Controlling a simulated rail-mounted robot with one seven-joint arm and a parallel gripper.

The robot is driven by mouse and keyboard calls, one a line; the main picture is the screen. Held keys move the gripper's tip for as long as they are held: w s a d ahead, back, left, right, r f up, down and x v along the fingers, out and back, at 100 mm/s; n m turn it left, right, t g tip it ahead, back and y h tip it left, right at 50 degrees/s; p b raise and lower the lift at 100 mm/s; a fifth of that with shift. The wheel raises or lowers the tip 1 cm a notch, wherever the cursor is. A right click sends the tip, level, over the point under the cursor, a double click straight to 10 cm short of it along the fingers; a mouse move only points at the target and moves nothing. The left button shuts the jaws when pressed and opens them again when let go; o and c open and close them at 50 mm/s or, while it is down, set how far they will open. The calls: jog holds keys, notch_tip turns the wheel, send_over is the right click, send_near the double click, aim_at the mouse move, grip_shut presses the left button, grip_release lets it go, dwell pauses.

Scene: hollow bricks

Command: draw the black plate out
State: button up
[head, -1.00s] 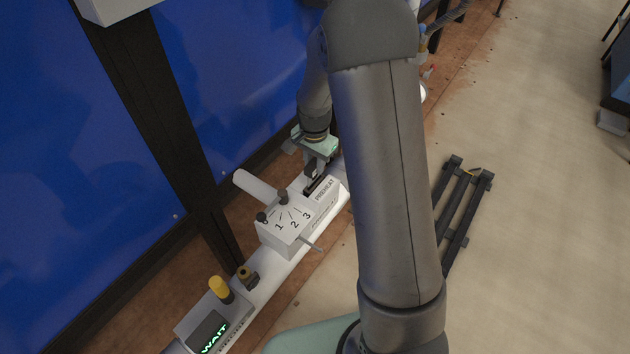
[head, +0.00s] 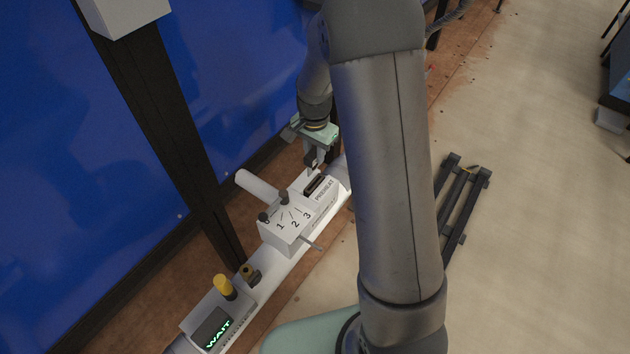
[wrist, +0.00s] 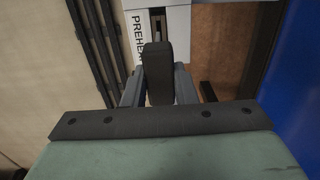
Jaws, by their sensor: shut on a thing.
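The black plate (wrist: 158,68) is between the two fingers of my gripper (wrist: 157,86) in the wrist view. My gripper is shut on it. In the head view my gripper (head: 312,160) is just behind and above the white box marked PREHEAT (head: 320,188), and the plate shows only as a small dark piece. The dark slot (head: 315,185) in the box's top is uncovered. It also shows in part beyond the plate in the wrist view. I cannot tell whether the plate's far end still touches the box.
A blue panel (head: 235,90) stands behind. Dark bars (head: 463,205) lie on the floor at right.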

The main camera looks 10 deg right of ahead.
jog(key=s+r, duration=0.2)
jog(key=s, duration=0.4)
jog(key=shift+p, duration=0.35)
dwell(0.5)
